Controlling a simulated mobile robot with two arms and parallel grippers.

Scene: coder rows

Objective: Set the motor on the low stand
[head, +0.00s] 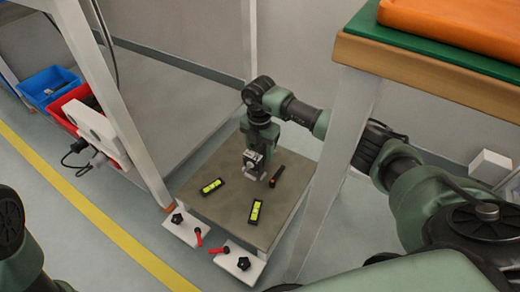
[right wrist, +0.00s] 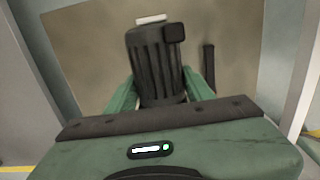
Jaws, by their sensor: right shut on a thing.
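The motor (right wrist: 156,65) is a dark ribbed body with a small black box on its side and a pale end piece. In the right wrist view it sits between the green fingers of my right gripper (right wrist: 160,90), which is shut on it. In the head view my right gripper (head: 259,143) points down over the low stand (head: 225,211), a grey-brown square platform. The motor (head: 253,163) hangs below the gripper there, over the back middle of the stand. I cannot tell whether it touches the top. My left gripper is not in view.
Two black-and-yellow levels (head: 213,186) (head: 255,211) and a dark rod with a red end (head: 277,177) lie on the stand. White plates with black knobs (head: 243,263) and red levers sit at its front. A table leg (head: 335,175) stands close on the right.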

